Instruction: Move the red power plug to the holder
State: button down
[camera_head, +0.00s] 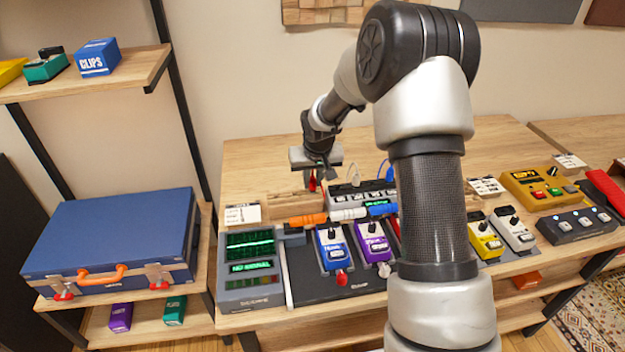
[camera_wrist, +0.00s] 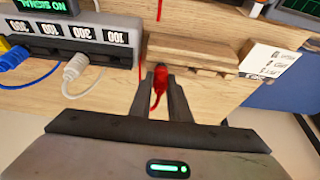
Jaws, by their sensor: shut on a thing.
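My gripper (camera_head: 311,178) is shut on the red power plug (camera_head: 312,185), above the back of the table. In the wrist view the red power plug (camera_wrist: 160,84) sits between the two fingertips (camera_wrist: 163,98). A low wooden block with slots (camera_wrist: 205,54), likely the holder, lies just beyond and to the right of the plug. The plug's tip overlaps the block's left end in that view; I cannot tell whether they touch. In the head view the block (camera_head: 289,207) is below the gripper and hard to make out against the table.
A grey power strip (camera_wrist: 75,42) with numbered sockets and white and blue plugs is beside the block. A small card (camera_wrist: 268,66) stands at its other side. Pedals (camera_head: 332,248) and a grey signal box (camera_head: 250,268) fill the table front. A blue case (camera_head: 110,235) is left.

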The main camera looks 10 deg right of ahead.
jog(key=shift+f, duration=0.15)
dwell(0.4)
dwell(0.4)
jog(key=c, duration=1.2)
grip_release()
jog(key=shift+r+p, duration=1.9)
jog(key=shift+r, duration=1.65)
